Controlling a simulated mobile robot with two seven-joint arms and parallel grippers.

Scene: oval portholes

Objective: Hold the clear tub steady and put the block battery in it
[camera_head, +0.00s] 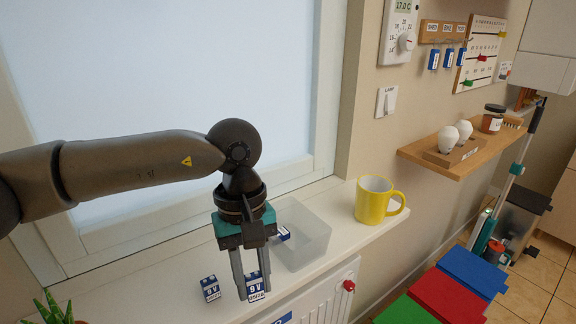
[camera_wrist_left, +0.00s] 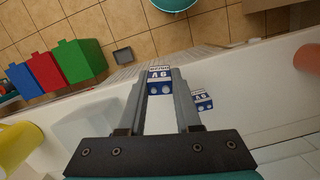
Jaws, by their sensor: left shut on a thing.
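My left gripper (camera_head: 253,288) points down at the sill and is shut on a blue-and-white 9 V block battery (camera_head: 257,284). In the left wrist view this battery (camera_wrist_left: 159,82) sits between the two fingertips. I cannot tell whether it still touches the sill. The clear tub (camera_head: 312,243) stands on the sill just right of the gripper, partly hidden by it; it also shows in the left wrist view (camera_wrist_left: 88,130). A small blue-and-white item (camera_head: 284,233) shows at the tub's left side, mostly hidden. My right gripper is in neither view.
A second 9 V battery (camera_head: 210,288) stands on the sill left of the gripper. A yellow mug (camera_head: 374,201) stands right of the tub. A plant (camera_head: 55,310) is at the lower left. Green, red and blue bins (camera_head: 447,291) stand below the sill. The window is behind.

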